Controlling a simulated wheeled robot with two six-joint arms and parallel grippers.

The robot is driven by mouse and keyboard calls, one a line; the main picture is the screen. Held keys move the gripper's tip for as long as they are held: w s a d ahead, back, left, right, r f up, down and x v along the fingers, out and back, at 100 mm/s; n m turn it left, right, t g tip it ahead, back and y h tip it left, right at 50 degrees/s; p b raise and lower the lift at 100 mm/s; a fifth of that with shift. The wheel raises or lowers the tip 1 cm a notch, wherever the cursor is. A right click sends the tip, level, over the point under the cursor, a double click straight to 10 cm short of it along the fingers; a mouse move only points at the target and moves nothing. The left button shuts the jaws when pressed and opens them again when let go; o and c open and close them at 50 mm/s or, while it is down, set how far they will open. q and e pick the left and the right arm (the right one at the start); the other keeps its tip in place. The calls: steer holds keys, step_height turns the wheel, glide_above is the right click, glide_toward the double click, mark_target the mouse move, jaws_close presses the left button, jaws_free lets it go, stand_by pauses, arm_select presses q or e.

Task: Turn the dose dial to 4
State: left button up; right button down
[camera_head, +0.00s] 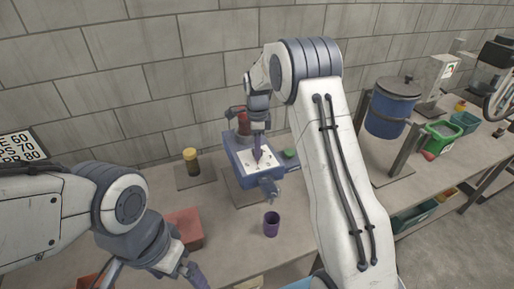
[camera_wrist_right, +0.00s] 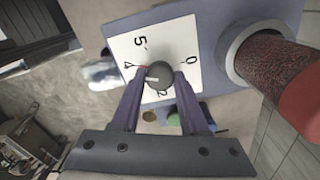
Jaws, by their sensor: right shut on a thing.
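My right gripper (camera_wrist_right: 160,93) is shut on the knob, a purple finger on each side. In the head view my right gripper (camera_head: 258,160) reaches down onto the plate of the blue machine (camera_head: 236,168), hiding most of the dial. My left gripper (camera_head: 192,274) hangs at lower left, away from the machine; its jaw opening is unclear.
A red-brown filled tube (camera_wrist_right: 275,58) stands on the machine beside the plate. A green button (camera_head: 289,153) is at its right. A purple cup (camera_head: 271,224) stands in front, a yellow-lidded jar (camera_head: 191,161) to the left, and a red box (camera_head: 184,228) near my left arm.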

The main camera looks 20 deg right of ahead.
steer(key=shift+d+r, duration=0.1)
steer(key=shift+r, duration=0.05)
steer(key=shift+c, duration=2.1)
jaws_free()
steer(key=shift+r, duration=0.4)
step_height(320, 180, up, 10)
steer(key=b, duration=0.2)
steer(key=shift+f+b, duration=0.25)
steer(key=shift+b, duration=0.05)
